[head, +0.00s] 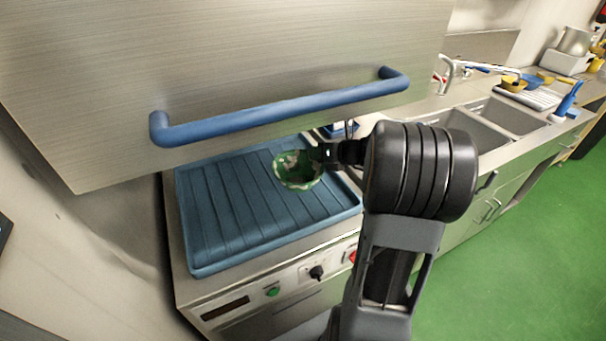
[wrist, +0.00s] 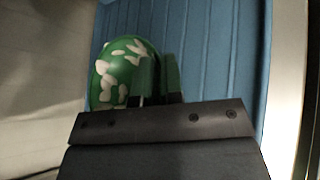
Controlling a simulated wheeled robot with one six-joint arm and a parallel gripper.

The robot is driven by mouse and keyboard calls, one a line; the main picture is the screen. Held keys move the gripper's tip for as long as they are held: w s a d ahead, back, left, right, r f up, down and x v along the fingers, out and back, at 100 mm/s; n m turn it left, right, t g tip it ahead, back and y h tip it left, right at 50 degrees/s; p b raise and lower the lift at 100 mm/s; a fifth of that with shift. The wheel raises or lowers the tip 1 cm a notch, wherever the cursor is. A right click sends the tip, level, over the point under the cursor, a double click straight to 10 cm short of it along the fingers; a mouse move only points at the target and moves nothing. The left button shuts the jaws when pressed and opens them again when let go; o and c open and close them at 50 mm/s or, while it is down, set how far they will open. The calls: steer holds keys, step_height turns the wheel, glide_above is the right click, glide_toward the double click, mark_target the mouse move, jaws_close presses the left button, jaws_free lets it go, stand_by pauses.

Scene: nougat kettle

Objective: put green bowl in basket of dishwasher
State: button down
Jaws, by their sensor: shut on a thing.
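The green bowl (head: 298,170) has pale patches and is over the right part of the blue ribbed dishwasher basket (head: 222,215). My gripper (head: 326,153) reaches in from the right and is shut on the bowl's rim. In the wrist view, the green bowl (wrist: 120,72) is at the left of the fingers, with the blue basket (wrist: 215,50) behind it. I cannot tell whether the bowl touches the basket floor or is held just above it. The fingertips are partly hidden by the bowl and the wrist.
The raised steel dishwasher hood (head: 220,70) with its blue bar handle (head: 280,110) hangs over the basket's back. A control panel (head: 290,285) is below the front. Sinks (head: 485,125) and a counter with dishes lie to the right. The basket's left and middle are empty.

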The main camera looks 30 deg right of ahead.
mark_target(306, 173)
steer(key=a+f, duration=0.1)
steer(key=w+a+f, duration=0.1)
steer(key=f, duration=0.1)
steer(key=shift+a+f, duration=0.3)
steer(key=shift+a+f+b, duration=0.15)
steer(key=shift+f+b, duration=0.1)
steer(key=shift+f, duration=0.7)
steer(key=shift+a+f+b, duration=0.15)
steer(key=shift+f+b, duration=0.1)
steer(key=shift+f, duration=0.65)
steer(key=c, duration=1.2)
jaws_free()
steer(key=shift+c, duration=0.2)
